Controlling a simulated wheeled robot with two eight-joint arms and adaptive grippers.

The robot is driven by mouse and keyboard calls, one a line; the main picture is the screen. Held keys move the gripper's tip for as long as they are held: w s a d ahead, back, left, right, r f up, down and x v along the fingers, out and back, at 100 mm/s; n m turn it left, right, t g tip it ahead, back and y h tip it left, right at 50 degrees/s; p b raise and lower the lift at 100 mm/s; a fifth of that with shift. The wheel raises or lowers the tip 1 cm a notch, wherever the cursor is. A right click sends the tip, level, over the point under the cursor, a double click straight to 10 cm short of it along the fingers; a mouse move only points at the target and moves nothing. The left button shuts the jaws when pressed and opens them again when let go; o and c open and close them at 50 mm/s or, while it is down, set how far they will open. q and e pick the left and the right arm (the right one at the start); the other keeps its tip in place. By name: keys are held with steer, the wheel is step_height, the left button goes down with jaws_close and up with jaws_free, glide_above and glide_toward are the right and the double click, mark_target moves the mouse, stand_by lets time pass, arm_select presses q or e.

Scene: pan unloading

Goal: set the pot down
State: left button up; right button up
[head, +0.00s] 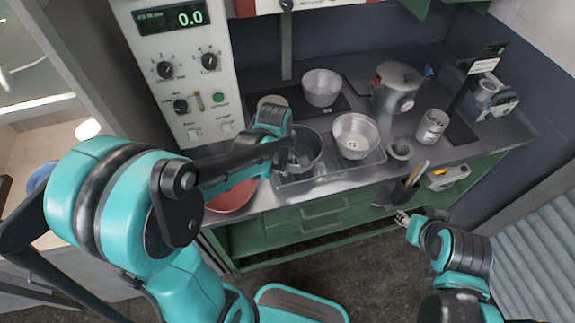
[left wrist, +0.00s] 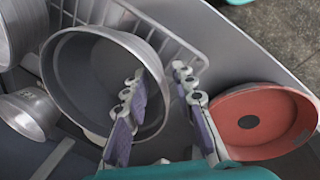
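A grey pot (head: 307,150) with a dark inside is at the left end of the wire rack (head: 330,175) on the counter. It also shows in the left wrist view (left wrist: 75,75). It looks upright; I cannot tell whether its base touches the rack. My left gripper (head: 287,150) is at the pot's left side. In the left wrist view the left gripper's fingers (left wrist: 160,78) are apart, one over the pot's inside and one outside its rim, with a gap between them. My right gripper (head: 402,218) is low in front of the counter, away from the pot; its fingers are too small to read.
A metal pan (head: 355,136) stands on the rack right of the pot, and another (head: 322,88) stands behind. A red round pan (head: 232,195) lies at the counter's left front, close to my left gripper. A large lidded pot (head: 397,87) and a can (head: 432,126) stand farther right.

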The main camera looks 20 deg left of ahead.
arm_select(q)
steer(key=p+v, duration=0.2)
steer(key=v, duration=0.7)
steer(key=s+r+m+t, duration=0.4)
steer(key=s+m, duration=0.6)
steer(key=m, duration=0.5)
steer(key=shift+a+t, duration=0.2)
steer(key=shift+t, duration=0.1)
step_height(320, 180, down, 9)
steer(key=b, duration=0.8)
steer(key=shift+r, duration=0.2)
